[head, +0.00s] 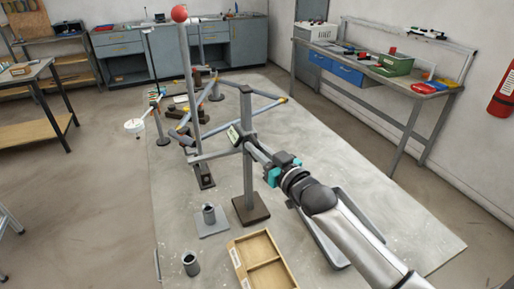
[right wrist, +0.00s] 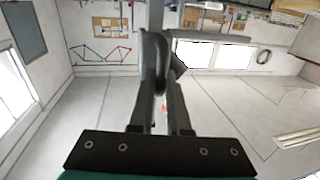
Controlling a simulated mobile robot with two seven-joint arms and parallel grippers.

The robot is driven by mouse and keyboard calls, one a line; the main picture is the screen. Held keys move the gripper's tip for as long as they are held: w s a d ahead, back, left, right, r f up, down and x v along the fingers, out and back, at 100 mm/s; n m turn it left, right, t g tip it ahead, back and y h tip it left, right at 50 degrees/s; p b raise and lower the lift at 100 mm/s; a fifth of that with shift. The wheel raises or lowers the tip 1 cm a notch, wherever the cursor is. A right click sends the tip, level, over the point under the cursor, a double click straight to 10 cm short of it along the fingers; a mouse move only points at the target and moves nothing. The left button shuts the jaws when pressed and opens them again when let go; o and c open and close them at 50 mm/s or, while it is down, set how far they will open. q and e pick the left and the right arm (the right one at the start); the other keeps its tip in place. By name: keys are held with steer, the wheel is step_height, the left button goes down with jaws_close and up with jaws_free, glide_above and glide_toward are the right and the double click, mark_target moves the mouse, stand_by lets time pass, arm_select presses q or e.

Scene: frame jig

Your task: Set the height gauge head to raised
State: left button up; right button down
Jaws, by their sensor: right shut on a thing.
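The height gauge is a grey upright post (head: 248,185) on a dark square base, standing on the bench. Its head (head: 235,134), with a small display face, is on the upper part of the post, below the top. A thin bar (head: 213,154) reaches left from it. My right gripper (head: 262,153) is at the head from the right side, shut on it. In the right wrist view the two fingers (right wrist: 160,105) close on a dark grey curved part (right wrist: 155,65) of the head, partly hidden by the fingers. My left gripper is not in view.
A wooden tray (head: 262,262) and grey cups (head: 191,263) are in front.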

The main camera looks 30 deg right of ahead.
arm_select(q)
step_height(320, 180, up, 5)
steer(key=p, duration=0.3)
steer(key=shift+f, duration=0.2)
arm_select(e)
step_height(320, 180, up, 5)
steer(key=shift+r, duration=0.2)
steer(key=c, duration=0.9)
jaws_free()
steer(key=shift+f, duration=0.2)
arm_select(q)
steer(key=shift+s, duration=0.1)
arm_select(e)
steer(key=shift+f, duration=0.1)
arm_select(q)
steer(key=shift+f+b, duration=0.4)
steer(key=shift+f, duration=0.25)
arm_select(e)
steer(key=shift+s+d, duration=0.35)
steer(key=shift+s, duration=2.15)
steer(key=shift+s+d, duration=0.4)
steer(key=shift+s, duration=2.15)
steer(key=shift+s+d, duration=0.35)
steer(key=shift+s, duration=2.15)
